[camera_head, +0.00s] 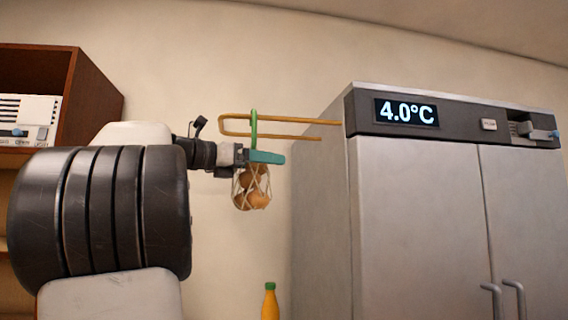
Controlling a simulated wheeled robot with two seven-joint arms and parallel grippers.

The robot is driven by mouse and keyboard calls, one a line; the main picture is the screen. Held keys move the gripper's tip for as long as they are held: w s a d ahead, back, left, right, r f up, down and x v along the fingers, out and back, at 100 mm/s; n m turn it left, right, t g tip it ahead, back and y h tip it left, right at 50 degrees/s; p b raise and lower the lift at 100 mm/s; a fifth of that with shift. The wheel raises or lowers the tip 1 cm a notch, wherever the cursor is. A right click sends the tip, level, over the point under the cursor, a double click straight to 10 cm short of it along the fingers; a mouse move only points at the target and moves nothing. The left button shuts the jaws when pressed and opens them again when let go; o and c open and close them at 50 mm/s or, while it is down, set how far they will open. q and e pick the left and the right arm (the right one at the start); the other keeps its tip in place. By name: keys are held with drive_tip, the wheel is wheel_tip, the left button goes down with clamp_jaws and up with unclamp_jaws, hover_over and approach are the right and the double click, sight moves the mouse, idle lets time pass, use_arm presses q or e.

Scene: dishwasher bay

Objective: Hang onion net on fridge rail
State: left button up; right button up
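The onion net (252,190) is a pale mesh bag of brown onions with a green loop (254,127) on top. The yellow-brown fridge rail (290,119) juts out to the left from the fridge's side. The green loop stands upright at the rail's left part, and its top reaches above the upper bar. I cannot tell whether it goes around the bar or only passes in front. My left gripper (265,157), with a teal finger, is at the net's neck just below the rail and seems shut on it. The other finger is hidden. My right gripper is out of view.
The grey fridge (420,220) with a 4.0°C display fills the right. An orange bottle with a green cap (270,302) stands below the net. A brown shelf (95,95) with a white device (28,118) is at the left. The wall behind the rail is bare.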

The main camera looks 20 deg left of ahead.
use_arm(q)
drive_tip(key=v, duration=0.8)
